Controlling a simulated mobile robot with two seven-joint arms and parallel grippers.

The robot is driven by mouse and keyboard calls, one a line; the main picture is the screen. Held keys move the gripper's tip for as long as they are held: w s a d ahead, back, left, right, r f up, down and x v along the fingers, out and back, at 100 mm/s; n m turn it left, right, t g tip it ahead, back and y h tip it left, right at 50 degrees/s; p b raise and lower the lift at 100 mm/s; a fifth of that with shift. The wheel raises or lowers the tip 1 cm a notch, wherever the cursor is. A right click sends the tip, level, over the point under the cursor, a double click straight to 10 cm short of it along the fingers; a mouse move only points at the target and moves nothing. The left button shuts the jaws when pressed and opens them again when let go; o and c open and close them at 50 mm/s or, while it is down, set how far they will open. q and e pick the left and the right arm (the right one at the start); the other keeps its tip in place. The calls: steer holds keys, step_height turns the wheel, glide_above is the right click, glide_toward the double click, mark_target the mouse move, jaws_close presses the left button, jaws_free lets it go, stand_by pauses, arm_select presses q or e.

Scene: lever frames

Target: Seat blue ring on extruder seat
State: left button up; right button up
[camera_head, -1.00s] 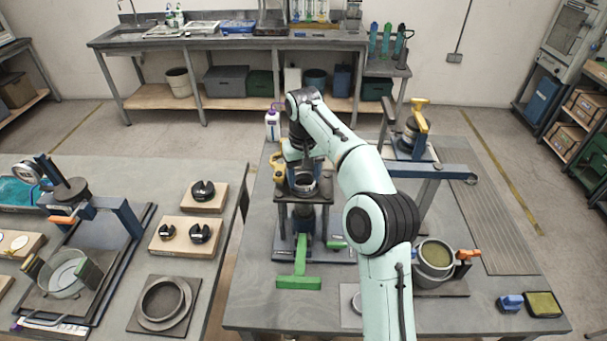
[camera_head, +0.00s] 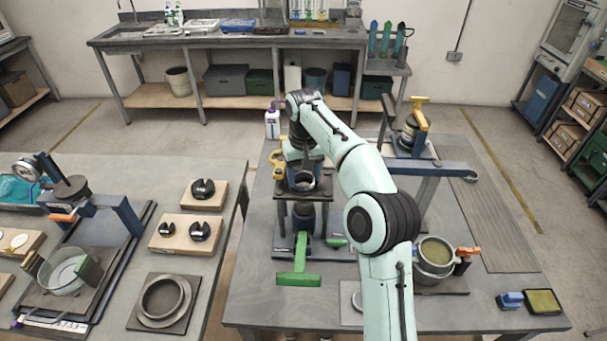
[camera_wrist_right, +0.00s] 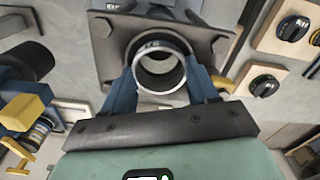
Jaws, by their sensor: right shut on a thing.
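My right gripper (camera_wrist_right: 163,82) is shut on a ring (camera_wrist_right: 160,46), one blue finger on each side of it. The ring looks dark grey with a pale lower rim and small lettering; blue does not show clearly on it. The extruder's dark square top plate (camera_wrist_right: 103,45), with bolts near its corners, lies behind the ring. In the head view the ring is over the extruder plate (camera_head: 318,194), above the green-handled base (camera_head: 300,268). The seat is mostly hidden by the ring and gripper, so I cannot tell whether they touch. My left gripper is out of view.
A yellow-handled device (camera_head: 418,120) stands right of my arm, and a pot with an orange handle (camera_head: 436,258) is nearer. Wooden blocks with black inserts (camera_head: 186,236) are on the left table. A purple-capped bottle (camera_head: 272,124) stands behind the extruder. The right tabletop has free room.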

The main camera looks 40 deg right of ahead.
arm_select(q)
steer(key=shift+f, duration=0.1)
arm_select(e)
steer(key=shift+s+f, duration=0.1)
steer(key=shift+f, duration=0.45)
steer(key=o, duration=1.1)
steer(key=shift+o, duration=0.4)
steer(key=shift+r, duration=0.3)
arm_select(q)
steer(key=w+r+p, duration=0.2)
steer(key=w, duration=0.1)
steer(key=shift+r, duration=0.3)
arm_select(e)
step_height(320, 180, up, 12)
steer(key=shift+r, duration=0.2)
